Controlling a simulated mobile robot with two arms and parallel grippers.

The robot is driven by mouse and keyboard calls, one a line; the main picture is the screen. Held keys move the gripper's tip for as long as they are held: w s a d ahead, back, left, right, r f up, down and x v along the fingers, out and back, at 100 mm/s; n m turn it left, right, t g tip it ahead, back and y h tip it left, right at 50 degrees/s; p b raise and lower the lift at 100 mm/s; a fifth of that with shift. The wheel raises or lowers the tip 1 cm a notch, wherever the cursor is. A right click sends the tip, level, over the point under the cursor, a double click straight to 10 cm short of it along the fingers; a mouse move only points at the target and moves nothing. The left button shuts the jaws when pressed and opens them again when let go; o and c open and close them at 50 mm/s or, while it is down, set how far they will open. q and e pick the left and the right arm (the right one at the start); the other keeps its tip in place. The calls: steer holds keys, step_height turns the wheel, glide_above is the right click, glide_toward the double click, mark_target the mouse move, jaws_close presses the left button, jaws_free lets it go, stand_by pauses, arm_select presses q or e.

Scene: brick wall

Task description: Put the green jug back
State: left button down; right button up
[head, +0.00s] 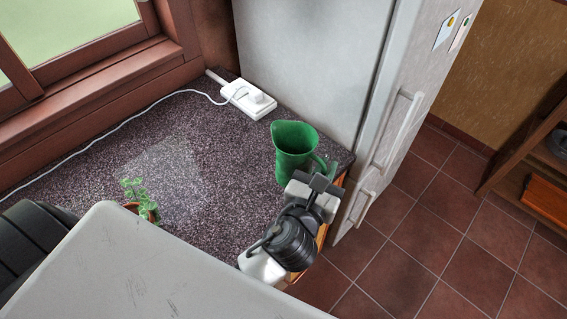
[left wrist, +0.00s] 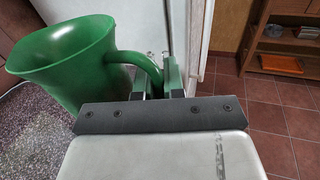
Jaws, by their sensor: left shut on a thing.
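The green jug (head: 292,146) is upright at the right end of the dark speckled counter (head: 215,150), near the fridge. My left gripper (head: 322,180) is at the jug's handle side, near the counter's right edge. In the left wrist view the jug (left wrist: 65,68) fills the left part, and its handle runs into my left gripper (left wrist: 158,85), which is shut on the handle. I cannot tell whether the jug's base touches the counter. My right gripper is not in view.
A potted plant (head: 139,198) stands at the counter's front left. A white power strip (head: 247,99) with a cord lies at the back. The fridge (head: 310,55) borders the counter. Tiled floor (head: 430,220) and a wooden shelf (head: 540,170) lie to the right.

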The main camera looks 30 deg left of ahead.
arm_select(q)
steer(key=w+a+f, duration=0.1)
steer(key=a+f, duration=0.1)
steer(key=a, duration=0.1)
steer(key=w+a+f, duration=0.1)
steer(key=a+f, duration=0.1)
steer(key=a, duration=0.1)
steer(key=w+a+f, duration=0.1)
steer(key=a+f, duration=0.1)
steer(key=a, duration=0.1)
steer(key=shift+w+a, duration=0.15)
steer(key=shift+w, duration=0.15)
steer(key=shift+a+f, duration=0.1)
steer(key=shift+a, duration=0.1)
step_height(320, 180, down, 4)
steer(key=shift+r+b, duration=0.1)
steer(key=shift+b, duration=1.05)
steer(key=shift+w, duration=0.1)
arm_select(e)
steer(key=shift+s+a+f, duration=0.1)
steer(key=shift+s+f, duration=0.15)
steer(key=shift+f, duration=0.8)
arm_select(q)
steer(key=shift+f, duration=0.25)
steer(key=c, duration=1.2)
jaws_free()
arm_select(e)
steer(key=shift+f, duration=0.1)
